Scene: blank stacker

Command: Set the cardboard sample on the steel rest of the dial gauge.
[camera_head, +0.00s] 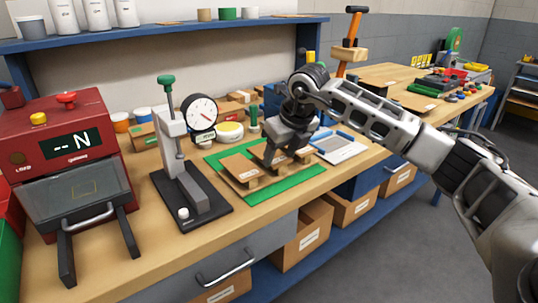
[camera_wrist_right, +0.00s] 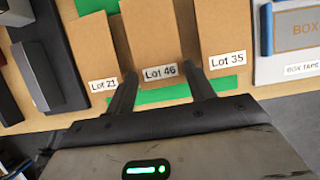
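Three brown cardboard samples lie side by side on a green mat (camera_head: 290,193). In the right wrist view they are labelled Lot 21 (camera_wrist_right: 95,48), Lot 46 (camera_wrist_right: 152,38) and Lot 35 (camera_wrist_right: 222,30). My right gripper (camera_wrist_right: 160,78) has its two fingers apart, one along each side of the Lot 46 sample; contact is not clear. In the head view the gripper (camera_head: 284,158) hides part of the samples. The dial gauge (camera_head: 201,112) stands left of the mat, on a black base (camera_head: 220,212) with a grey block (camera_head: 208,194). My left gripper is out of view.
A red tester (camera_head: 75,130) with a dark front stands at the left. A flat tray (camera_head: 338,147) lies right of the mat. Boxes and tape rolls stand behind, below a blue shelf (camera_head: 240,24).

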